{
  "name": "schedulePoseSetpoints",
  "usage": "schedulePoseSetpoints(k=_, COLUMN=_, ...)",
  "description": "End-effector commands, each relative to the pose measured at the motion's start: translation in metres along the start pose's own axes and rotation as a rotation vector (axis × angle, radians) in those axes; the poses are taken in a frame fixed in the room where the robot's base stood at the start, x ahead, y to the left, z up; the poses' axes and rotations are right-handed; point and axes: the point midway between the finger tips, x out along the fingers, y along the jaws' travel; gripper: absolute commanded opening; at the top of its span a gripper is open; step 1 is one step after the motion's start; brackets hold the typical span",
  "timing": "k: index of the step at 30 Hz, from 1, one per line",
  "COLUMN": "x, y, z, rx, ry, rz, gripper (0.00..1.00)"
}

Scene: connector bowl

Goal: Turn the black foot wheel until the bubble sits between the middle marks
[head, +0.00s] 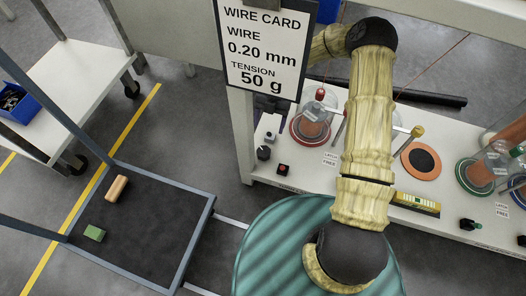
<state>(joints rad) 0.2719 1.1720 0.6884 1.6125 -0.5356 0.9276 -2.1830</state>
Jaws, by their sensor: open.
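A yellow level with a green vial (416,203) lies along the front of the white bench, just right of my sleeved arm. Its left end may be hidden by my arm. The bubble and marks are too small to read. A dark knob-like part (264,153) stands at the bench's left end, and a black part (469,224) sits at the front edge right of the level. I cannot tell whether either is the black foot wheel. My gripper is not visible; the far part of my arm passes behind the hanging wire card (266,45).

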Motion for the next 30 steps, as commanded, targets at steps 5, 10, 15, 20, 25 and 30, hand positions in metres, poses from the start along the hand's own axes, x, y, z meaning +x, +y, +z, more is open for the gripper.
schedulePoseSetpoints(k=5, x=0.038, y=0.002, z=0.0, rx=-0.005, ry=0.003, rz=-0.004, gripper=0.72)
schedulePoseSetpoints(k=10, x=0.069, y=0.003, z=-0.001, rx=-0.01, ry=0.003, rz=-0.005, gripper=0.72)
schedulePoseSetpoints(k=15, x=0.098, y=0.004, z=-0.001, rx=-0.01, ry=0.003, rz=-0.006, gripper=0.72)
schedulePoseSetpoints(k=20, x=0.117, y=0.004, z=-0.002, rx=-0.009, ry=0.002, rz=-0.005, gripper=0.72)
schedulePoseSetpoints(k=25, x=0.123, y=0.003, z=-0.002, rx=-0.007, ry=0.001, rz=-0.003, gripper=0.72)
schedulePoseSetpoints(k=30, x=0.122, y=0.003, z=-0.002, rx=-0.005, ry=0.001, rz=-0.002, gripper=0.72)
